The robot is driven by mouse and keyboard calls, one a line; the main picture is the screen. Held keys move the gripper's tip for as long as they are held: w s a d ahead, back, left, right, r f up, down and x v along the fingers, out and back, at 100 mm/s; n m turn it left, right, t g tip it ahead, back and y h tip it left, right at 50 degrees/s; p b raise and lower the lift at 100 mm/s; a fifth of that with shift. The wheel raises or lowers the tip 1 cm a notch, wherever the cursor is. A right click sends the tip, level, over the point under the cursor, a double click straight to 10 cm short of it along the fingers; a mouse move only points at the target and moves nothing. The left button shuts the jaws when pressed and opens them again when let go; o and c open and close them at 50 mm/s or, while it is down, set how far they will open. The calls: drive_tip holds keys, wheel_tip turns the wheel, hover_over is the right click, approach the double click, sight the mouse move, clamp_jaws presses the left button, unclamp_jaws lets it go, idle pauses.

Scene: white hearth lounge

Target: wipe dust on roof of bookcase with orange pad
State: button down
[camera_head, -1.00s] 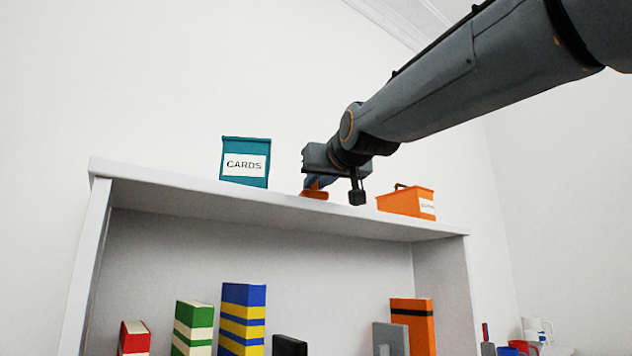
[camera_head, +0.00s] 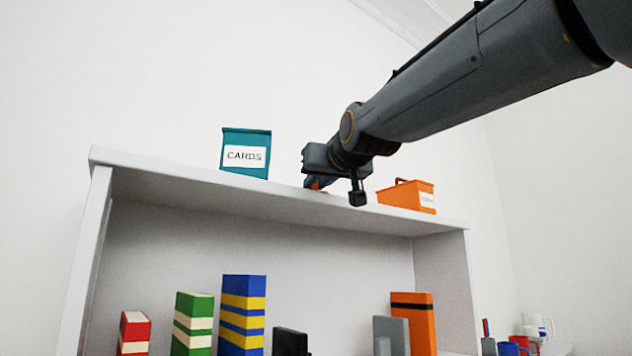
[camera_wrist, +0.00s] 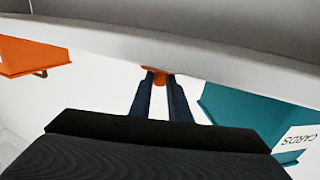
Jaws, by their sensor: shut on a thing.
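The bookcase (camera_head: 290,205) is white, and I see its roof from below, by the front edge. The roof's top surface and any dust on it are hidden. My gripper (camera_head: 318,181) is above the roof, between a teal box and an orange box. In the wrist view my gripper (camera_wrist: 160,85) has its two dark fingers shut on the orange pad (camera_wrist: 160,76). Only a sliver of the pad (camera_head: 316,187) shows in the head view, just above the roof's front edge. I cannot tell whether the pad touches the roof.
The teal CARDS box (camera_head: 246,152) stands on the roof left of my gripper. The orange box (camera_head: 407,197) with a handle stands to the right. Several books (camera_head: 243,310) stand on the shelf below. Mugs (camera_head: 530,338) are at the lower right.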

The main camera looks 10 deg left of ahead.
drive_tip(key=shift+f, duration=0.1)
drive_tip(key=shift+w+d+f+b, duration=0.15)
drive_tip(key=shift+w+d+b, duration=0.35)
drive_tip(key=shift+b, duration=0.2)
drive_tip(key=shift+w+d+b, duration=0.75)
drive_tip(key=shift+w+b, duration=0.2)
drive_tip(key=shift+b, duration=0.6)
drive_tip(key=shift+w+d+b, duration=0.55)
drive_tip(key=shift+w+b, duration=0.15)
drive_tip(key=shift+b, duration=0.3)
drive_tip(key=shift+w+d+r+b, duration=0.15)
drive_tip(key=shift+w+d+b, duration=0.6)
drive_tip(key=shift+w+d, duration=0.2)
drive_tip(key=shift+w+d+r+b, duration=0.1)
drive_tip(key=shift+w+d+b, duration=0.65)
drive_tip(key=shift+w, duration=0.3)
drive_tip(key=shift+d, duration=0.15)
